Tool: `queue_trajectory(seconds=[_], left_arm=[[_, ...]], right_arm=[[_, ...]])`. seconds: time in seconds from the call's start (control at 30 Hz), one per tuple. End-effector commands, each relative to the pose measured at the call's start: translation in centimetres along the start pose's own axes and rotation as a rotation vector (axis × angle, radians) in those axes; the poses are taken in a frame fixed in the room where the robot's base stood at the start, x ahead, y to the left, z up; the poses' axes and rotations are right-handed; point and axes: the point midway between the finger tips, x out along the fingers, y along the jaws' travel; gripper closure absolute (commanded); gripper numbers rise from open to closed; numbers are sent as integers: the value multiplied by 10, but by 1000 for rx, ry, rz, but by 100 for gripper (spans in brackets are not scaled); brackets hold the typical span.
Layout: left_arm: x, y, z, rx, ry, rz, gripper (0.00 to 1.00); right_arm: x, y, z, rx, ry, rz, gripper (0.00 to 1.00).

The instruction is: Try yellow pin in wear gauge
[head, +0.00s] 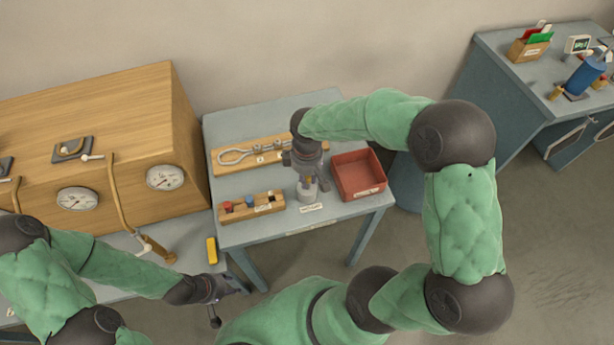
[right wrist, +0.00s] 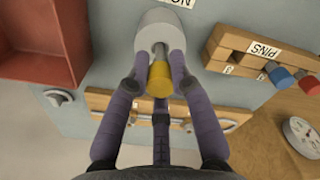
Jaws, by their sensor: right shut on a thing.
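The yellow pin (right wrist: 160,80) is in my right gripper (right wrist: 158,88), whose purple fingers are shut around its yellow head. In the right wrist view its grey shank points at the top of the pale round wear gauge (right wrist: 158,24). I cannot tell how deep the shank sits. In the head view my right gripper (head: 308,182) is directly over the gauge (head: 307,194), and the pin is hardly visible. The wooden pin rack (head: 262,209) holds a red pin (head: 227,206) and a blue pin (head: 249,202). My left gripper (head: 228,301) looks open and empty, low beside the small table.
A red tray (head: 374,189) stands right of the gauge. A wooden board (head: 225,167) with metal tools lies behind. A wooden cabinet (head: 110,120) with dials stands left, and a yellow block (head: 211,250) lies on the left bench. Another bench (head: 500,75) stands far right.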

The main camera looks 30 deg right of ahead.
Motion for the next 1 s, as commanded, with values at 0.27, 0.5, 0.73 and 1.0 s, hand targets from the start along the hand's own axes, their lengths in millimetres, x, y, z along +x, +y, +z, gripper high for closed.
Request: queue_trajectory(seconds=[0.27, 0.5, 0.73, 1.0], left_arm=[[3, -1, 0, 0, 0, 0, 60], [5, -2, 0, 0, 0, 0, 60], [7, -2, 0, 0, 0, 0, 60], [9, -3, 0, 0, 0, 0, 60]], right_arm=[[4, 0, 0, 0, 0, 0, 100], [7, 0, 0, 0, 0, 0, 100], [10, 0, 0, 0, 0, 0, 100], [13, 0, 0, 0, 0, 0, 100]])
